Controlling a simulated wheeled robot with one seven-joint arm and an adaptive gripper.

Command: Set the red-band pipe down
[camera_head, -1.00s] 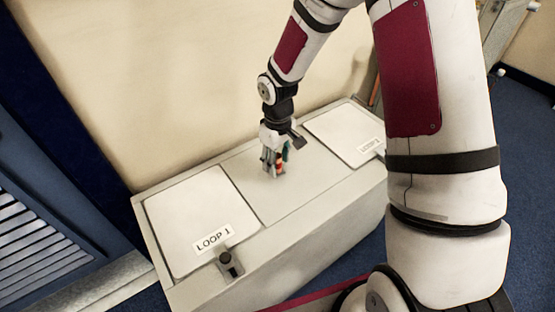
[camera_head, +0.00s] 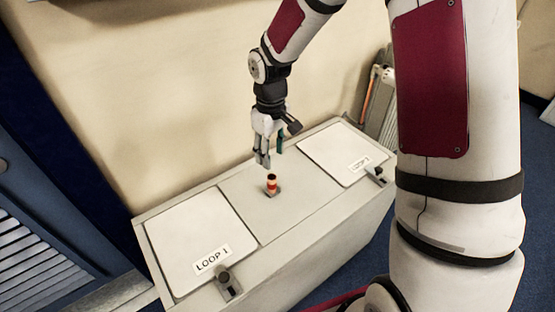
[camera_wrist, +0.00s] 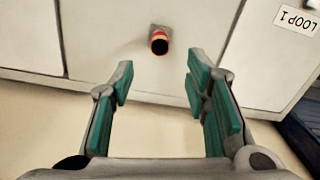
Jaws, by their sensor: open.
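The red-band pipe (camera_head: 271,184) is a short copper tube with a red band and a dark open top. It stands upright on the middle panel of the pale cabinet (camera_head: 310,213). In the wrist view the pipe (camera_wrist: 159,43) shows from above, beyond the fingertips, on a small grey patch or base. My gripper (camera_head: 264,163) is above the pipe and apart from it. In the wrist view my gripper (camera_wrist: 157,75) has its green-padded fingers spread wide with nothing between them.
A white panel labelled LOOP 1 (camera_head: 200,240) lies left of the middle panel, with a dark knob (camera_head: 225,281) at the front edge. A second labelled white panel (camera_head: 342,153) lies to the right. A cream wall (camera_head: 150,100) rises behind. The middle panel around the pipe is clear.

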